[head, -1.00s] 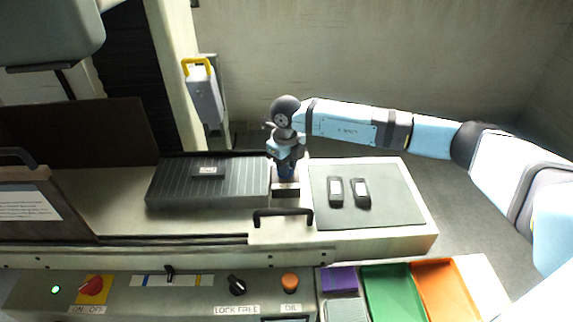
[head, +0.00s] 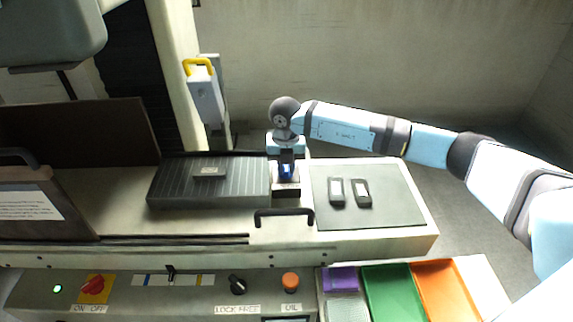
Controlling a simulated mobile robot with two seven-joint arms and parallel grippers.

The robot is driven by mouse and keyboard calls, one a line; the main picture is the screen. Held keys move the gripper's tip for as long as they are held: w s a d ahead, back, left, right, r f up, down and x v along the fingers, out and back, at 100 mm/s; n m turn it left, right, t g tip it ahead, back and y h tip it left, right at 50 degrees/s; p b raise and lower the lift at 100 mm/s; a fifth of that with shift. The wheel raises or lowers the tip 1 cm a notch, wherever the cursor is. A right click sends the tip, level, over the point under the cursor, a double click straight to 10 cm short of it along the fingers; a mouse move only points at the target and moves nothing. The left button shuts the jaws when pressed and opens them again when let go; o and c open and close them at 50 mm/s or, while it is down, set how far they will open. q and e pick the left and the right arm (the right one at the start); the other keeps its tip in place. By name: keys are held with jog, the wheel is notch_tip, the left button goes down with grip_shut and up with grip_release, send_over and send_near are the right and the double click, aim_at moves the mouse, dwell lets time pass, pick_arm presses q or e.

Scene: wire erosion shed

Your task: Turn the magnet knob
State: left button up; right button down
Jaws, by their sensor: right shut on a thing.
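My right gripper (head: 286,172) points down at the right end of the grey ribbed magnet plate (head: 225,191). It is shut on a blue knob (head: 287,171), which is mostly hidden between the fingers. The knob sits over a small dark block (head: 286,190) with a pale label strip, beside the plate. A small labelled block (head: 208,171) lies on the plate. My left gripper is not in view.
A black handle (head: 284,213) stands in front. The control panel (head: 140,298) and green tray (head: 388,290) are nearer. A yellow-handled box (head: 205,95) hangs behind.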

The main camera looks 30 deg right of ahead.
jog(key=m+p, duration=0.1)
jog(key=m, duration=0.4)
jog(key=shift+w+a+m, duration=0.1)
jog(key=shift+m, duration=0.2)
jog(key=m, duration=0.3)
jog(key=shift+w+p, duration=0.1)
jog(key=shift+p, duration=0.3)
jog(key=shift+m, duration=0.3)
jog(key=c, duration=1)
grip_release()
jog(key=shift+c, duration=0.2)
